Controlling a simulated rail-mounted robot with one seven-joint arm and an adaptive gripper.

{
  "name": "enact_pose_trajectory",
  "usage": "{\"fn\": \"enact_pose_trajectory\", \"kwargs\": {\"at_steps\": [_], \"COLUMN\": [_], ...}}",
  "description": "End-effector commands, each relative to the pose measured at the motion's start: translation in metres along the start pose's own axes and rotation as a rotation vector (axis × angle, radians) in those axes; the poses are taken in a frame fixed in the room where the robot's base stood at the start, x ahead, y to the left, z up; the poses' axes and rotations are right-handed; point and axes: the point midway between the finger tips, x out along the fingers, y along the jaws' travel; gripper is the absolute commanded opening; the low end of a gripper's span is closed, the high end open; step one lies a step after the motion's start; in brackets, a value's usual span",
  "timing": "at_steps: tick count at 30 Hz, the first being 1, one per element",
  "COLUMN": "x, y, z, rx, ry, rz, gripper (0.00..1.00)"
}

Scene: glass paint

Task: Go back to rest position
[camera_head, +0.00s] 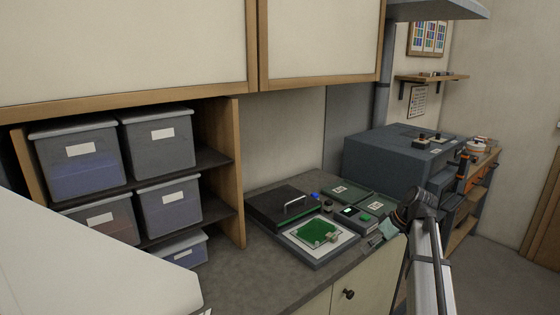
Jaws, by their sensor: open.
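My arm rises from the bottom right as a silver link with a dark joint at its top. What looks like my gripper (374,241) is small and partly hidden beside this joint, at the counter's front edge. It is open, and I see nothing held in it. The tray (316,263) with a green square plate (315,232) lies on the counter, left of my gripper and apart from it.
A black box with a handle (283,206) and a small device with a lit screen (356,217) stand on the counter (250,285). Lidded bins (165,150) fill the left shelves. A large grey unit (385,160) stands behind. Floor (500,270) shows at right.

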Motion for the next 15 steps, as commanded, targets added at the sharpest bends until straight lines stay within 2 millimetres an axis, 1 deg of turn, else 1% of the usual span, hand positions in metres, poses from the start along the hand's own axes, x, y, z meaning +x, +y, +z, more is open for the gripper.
{"fn": "enact_pose_trajectory", "kwargs": {"at_steps": [1,5,10,14,15], "x": [0.013,0.041,0.085,0.132,0.148], "y": [0.001,-0.003,-0.011,-0.025,-0.03], "z": [0.011,0.025,0.051,0.082,0.094], "rx": [0.021,0.065,0.128,0.192,0.217], "ry": [-0.006,-0.031,-0.083,-0.142,-0.165], "rz": [-0.009,-0.021,-0.035,-0.047,-0.049], "gripper": [0.56,0.56,0.56,0.56,0.56]}}
